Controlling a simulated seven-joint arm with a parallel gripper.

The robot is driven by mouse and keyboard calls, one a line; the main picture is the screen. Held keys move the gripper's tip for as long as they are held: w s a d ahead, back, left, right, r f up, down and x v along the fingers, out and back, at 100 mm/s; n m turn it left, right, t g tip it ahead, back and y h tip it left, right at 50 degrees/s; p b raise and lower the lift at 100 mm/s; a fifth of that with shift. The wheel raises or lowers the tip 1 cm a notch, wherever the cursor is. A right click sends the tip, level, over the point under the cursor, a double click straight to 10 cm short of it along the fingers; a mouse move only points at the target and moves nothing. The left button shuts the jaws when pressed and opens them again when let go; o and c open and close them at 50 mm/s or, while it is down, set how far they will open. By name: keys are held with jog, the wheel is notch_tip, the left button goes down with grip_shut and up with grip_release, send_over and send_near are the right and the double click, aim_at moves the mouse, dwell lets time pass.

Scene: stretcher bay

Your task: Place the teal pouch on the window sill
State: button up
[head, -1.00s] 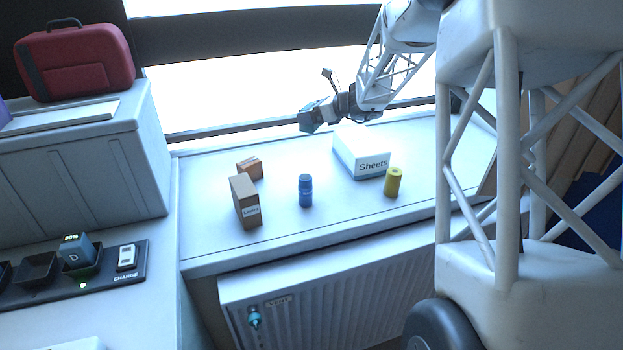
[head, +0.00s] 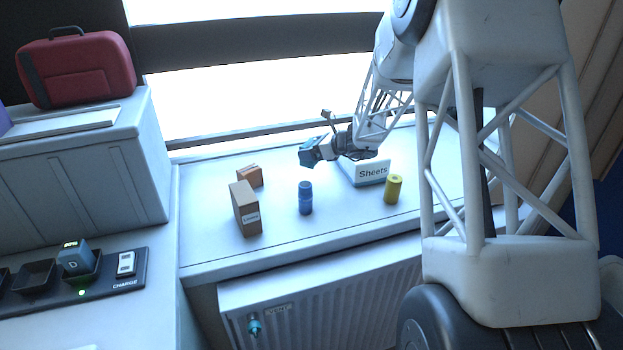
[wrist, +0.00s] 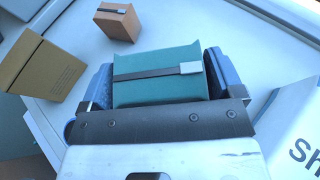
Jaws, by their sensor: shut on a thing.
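The teal pouch (wrist: 160,72) has a dark strap with a pale buckle. My gripper (wrist: 160,85) is shut on it, with one blue-grey finger on each side in the wrist view. In the head view my gripper (head: 312,155) holds the pouch above the window sill (head: 330,225), over its back middle part. The pouch is small and dark there, and the exact gap to the sill is hard to tell.
On the sill stand a tan Linens box (head: 245,209), a small orange-brown box (head: 250,175), a blue bottle (head: 305,197), a yellow cylinder (head: 393,189) and the Sheets box (head: 371,174), partly behind my arm. Clear sill lies around the bottle. A radiator (head: 330,300) is below.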

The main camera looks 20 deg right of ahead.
jog(key=shift+f, duration=2.6)
jog(key=shift+f, duration=0.1)
jog(key=shift+f, duration=1.8)
jog(key=shift+f, duration=0.1)
jog(key=o, duration=0.8)
